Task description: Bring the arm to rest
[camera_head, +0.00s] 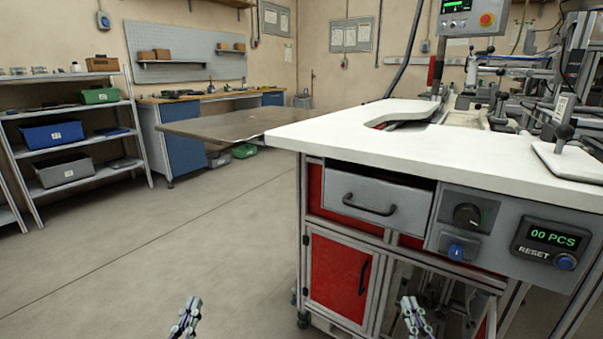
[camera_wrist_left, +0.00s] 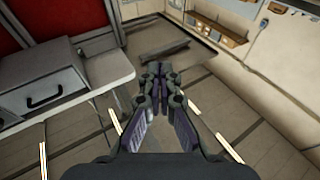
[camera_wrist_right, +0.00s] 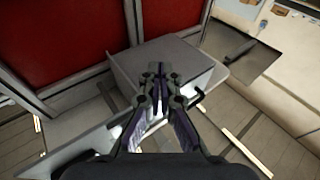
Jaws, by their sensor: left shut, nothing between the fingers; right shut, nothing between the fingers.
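My left gripper (camera_head: 187,318) shows at the bottom of the head view, left of the workbench and over bare floor. It is shut and empty, and its closed fingers (camera_wrist_left: 158,80) also show in the left wrist view. My right gripper (camera_head: 412,315) shows at the bottom of the head view, in front of the workbench's lower frame. It is shut and empty, and its closed fingers (camera_wrist_right: 158,78) also show in the right wrist view. Most of both arms lies outside the head view.
A workbench with a white top (camera_head: 400,147), a grey drawer (camera_head: 375,200) slightly open and a red cabinet door (camera_head: 338,279) stands at the right. A counter panel (camera_head: 549,243) reads 00 PCS. Shelving (camera_head: 75,108) stands at the left. The floor (camera_head: 150,235) between is clear.

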